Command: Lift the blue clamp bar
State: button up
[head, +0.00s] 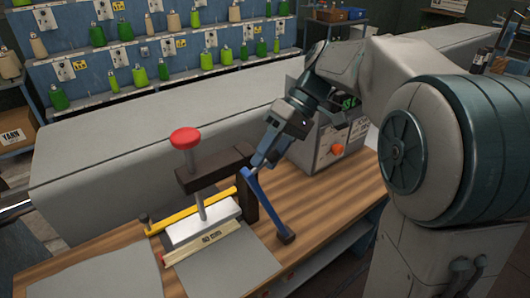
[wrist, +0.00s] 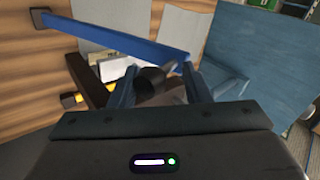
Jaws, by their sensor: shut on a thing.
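The blue clamp bar (head: 266,203) slants from my gripper down toward a dark end block (head: 287,237) at the right of the work area. In the wrist view the bar (wrist: 115,35) runs from the dark block at upper left to the fingers. My gripper (head: 258,163) is shut on the bar's upper end, which the fingers (wrist: 160,78) partly hide. The dark clamp frame (head: 215,170) with its red knob (head: 185,138) stands just left of the bar.
A white block and a pale ruler-like strip marked 40 (head: 205,243) lie under the clamp frame, beside a yellow bar (head: 183,213). A grey box with an orange knob (head: 330,140) stands behind my gripper. Wooden tabletop (head: 335,215) is clear at right.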

jog(key=shift+w+d+f, duration=0.1)
jog(key=shift+d+f, duration=0.3)
jog(key=shift+f, duration=0.25)
jog(key=o, duration=1)
jog(key=shift+o, duration=0.2)
jog(key=shift+w+d, duration=0.15)
jog(key=shift+r, duration=0.1)
jog(key=shift+r, duration=0.15)
jog(key=p+v, duration=0.2)
jog(key=v, duration=1.1)
jog(key=shift+r, duration=0.45)
